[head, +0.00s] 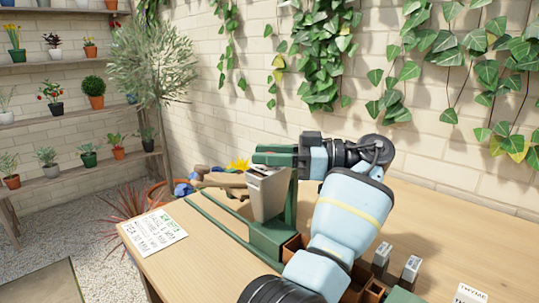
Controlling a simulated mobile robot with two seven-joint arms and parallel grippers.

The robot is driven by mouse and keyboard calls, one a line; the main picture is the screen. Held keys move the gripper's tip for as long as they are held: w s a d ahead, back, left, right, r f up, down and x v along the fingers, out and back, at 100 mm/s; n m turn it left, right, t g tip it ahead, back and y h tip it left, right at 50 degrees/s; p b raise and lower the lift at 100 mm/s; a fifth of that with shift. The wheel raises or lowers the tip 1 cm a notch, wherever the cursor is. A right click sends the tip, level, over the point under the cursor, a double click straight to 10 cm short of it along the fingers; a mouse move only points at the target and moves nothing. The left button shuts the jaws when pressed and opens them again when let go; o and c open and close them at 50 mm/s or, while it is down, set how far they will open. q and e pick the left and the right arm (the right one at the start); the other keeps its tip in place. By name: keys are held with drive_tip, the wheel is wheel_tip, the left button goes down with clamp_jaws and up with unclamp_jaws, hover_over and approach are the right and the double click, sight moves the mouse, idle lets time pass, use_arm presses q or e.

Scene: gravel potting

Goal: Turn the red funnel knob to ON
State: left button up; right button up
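My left arm rises from the bottom middle, bends, and points left at the top of the stand. My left gripper (275,157) is at the top of the grey box, beside or against the green parts there. Its fingers merge with the green parts, so I cannot tell whether they are open or shut. My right gripper is not in view.
A printed card (152,233) lies at the bench's left edge. Brown compartments (293,247) show behind my arm. Small dark blocks (381,257) and a thyme label (470,294) are at right. A yellow flower (238,165) is behind the box. The bench's right rear is clear.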

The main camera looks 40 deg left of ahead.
use_arm(q)
drive_tip(key=shift+o, duration=0.9)
wheel_tip(320, 180, up, 3)
drive_tip(key=shift+r, duration=0.15)
drive_tip(key=shift+s+d+r+p, duration=0.15)
drive_tip(key=shift+s+r+p, duration=0.1)
drive_tip(key=shift+p, duration=0.2)
drive_tip(key=shift+s+d+p, duration=0.4)
drive_tip(key=shift+s+p, duration=0.1)
drive_tip(key=shift+s, duration=0.2)
drive_tip(key=s+d+r+p, duration=0.1)
drive_tip(key=s+d+p, duration=0.3)
drive_tip(key=s+d, duration=0.3)
drive_tip(key=s, duration=0.4)
drive_tip(key=shift+s, duration=0.4)
drive_tip(key=shift+d, duration=0.1)
